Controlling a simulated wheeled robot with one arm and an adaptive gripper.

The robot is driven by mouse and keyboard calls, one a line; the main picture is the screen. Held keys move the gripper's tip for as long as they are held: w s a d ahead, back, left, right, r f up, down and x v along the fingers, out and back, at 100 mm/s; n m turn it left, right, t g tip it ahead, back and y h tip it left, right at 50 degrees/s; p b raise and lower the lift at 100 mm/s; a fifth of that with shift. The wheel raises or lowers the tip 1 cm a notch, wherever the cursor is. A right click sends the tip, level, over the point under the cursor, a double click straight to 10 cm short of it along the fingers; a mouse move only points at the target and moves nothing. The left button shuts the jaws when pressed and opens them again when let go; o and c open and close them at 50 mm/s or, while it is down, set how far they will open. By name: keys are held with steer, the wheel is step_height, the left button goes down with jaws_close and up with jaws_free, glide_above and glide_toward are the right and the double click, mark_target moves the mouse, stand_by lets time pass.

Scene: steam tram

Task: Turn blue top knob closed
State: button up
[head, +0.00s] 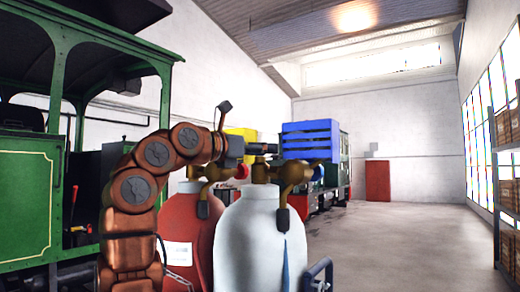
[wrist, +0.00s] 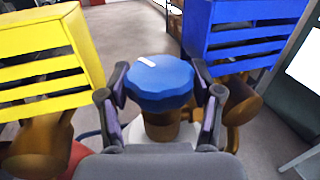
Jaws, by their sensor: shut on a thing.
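In the wrist view, the round, scalloped blue top knob (wrist: 160,82) sits on a brown brass stem, with a short white mark near its far edge, left of centre. My gripper (wrist: 160,92) has one finger on each side of the knob and is shut on it. In the head view, my gripper (head: 262,149) reaches over the brass valve on the white cylinder (head: 258,240). The knob cannot be made out there behind the gripper.
A yellow slotted box (wrist: 45,60) and a blue slotted box (wrist: 245,35) flank the knob closely. A red cylinder (head: 185,225) stands left of the white one. A green tram (head: 30,200) is at the left; shelves (head: 507,180) stand right. The floor between is clear.

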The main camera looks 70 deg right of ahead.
steer(key=shift+w+r+m+g+y+p, duration=0.1)
steer(key=shift+r+m+g+y+p, duration=0.1)
steer(key=shift+m+g+y+p, duration=1.15)
steer(key=m+g+y+p, duration=0.1)
steer(key=g+p, duration=0.1)
steer(key=p, duration=0.4)
steer(key=shift+r+m+g+y, duration=0.1)
steer(key=shift+m+g+y, duration=0.15)
steer(key=shift+m+g, duration=0.1)
steer(key=shift+m+g+y+p, duration=0.7)
steer(key=shift+y+p, duration=0.2)
steer(key=shift+p, duration=0.35)
steer(key=shift+f, duration=0.3)
steer(key=o, duration=1.2)
steer(key=shift+c, duration=0.2)
steer(key=shift+f+b, duration=0.15)
steer(key=shift+b, duration=0.15)
